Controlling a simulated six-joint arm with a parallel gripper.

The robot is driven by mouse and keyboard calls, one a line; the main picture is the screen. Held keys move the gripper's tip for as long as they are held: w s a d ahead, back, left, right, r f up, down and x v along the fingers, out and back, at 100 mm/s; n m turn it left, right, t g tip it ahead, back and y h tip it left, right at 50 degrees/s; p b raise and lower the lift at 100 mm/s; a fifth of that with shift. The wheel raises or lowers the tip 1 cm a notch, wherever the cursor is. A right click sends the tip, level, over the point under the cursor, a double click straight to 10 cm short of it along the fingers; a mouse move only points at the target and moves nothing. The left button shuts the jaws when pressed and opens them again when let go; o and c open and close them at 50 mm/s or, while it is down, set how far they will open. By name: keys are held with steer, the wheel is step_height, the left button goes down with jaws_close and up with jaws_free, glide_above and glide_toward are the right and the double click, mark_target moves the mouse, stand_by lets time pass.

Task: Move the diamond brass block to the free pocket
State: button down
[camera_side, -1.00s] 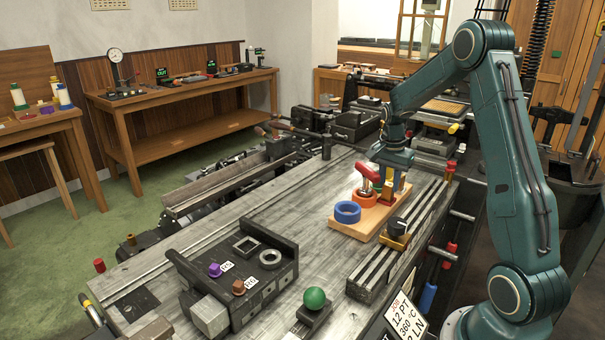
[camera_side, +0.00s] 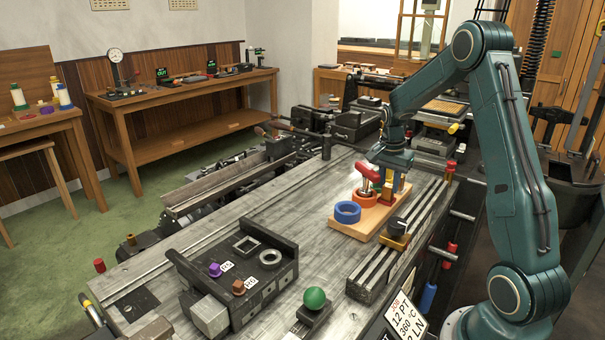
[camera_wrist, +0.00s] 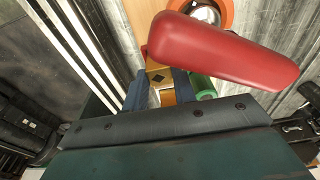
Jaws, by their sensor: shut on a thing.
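My gripper (camera_wrist: 160,90) has dark blue fingers that are shut on the diamond brass block (camera_wrist: 158,77), a brassy block with a dark diamond mark on its top. In the side view my gripper (camera_side: 390,187) is low over the far end of a wooden board (camera_side: 345,229). The block is mostly hidden by the fingers there, and I cannot tell whether it touches the board. I cannot make out a free pocket for certain.
A red-handled tool (camera_side: 369,172) stands close beside the gripper; its handle (camera_wrist: 220,50) covers much of the wrist view. An orange ring (camera_side: 366,197), a blue ring (camera_side: 347,212) and a green cylinder (camera_wrist: 203,86) are nearby. A dark fixture (camera_side: 250,290) stands nearer the camera.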

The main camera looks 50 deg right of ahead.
steer(key=c, duration=1.1)
jaws_free()
steer(key=shift+f, duration=0.1)
steer(key=shift+o, duration=0.2)
step_height(320, 180, up, 14)
steer(key=a, duration=0.1)
steer(key=shift+a, duration=0.3)
steer(key=shift+f, duration=0.1)
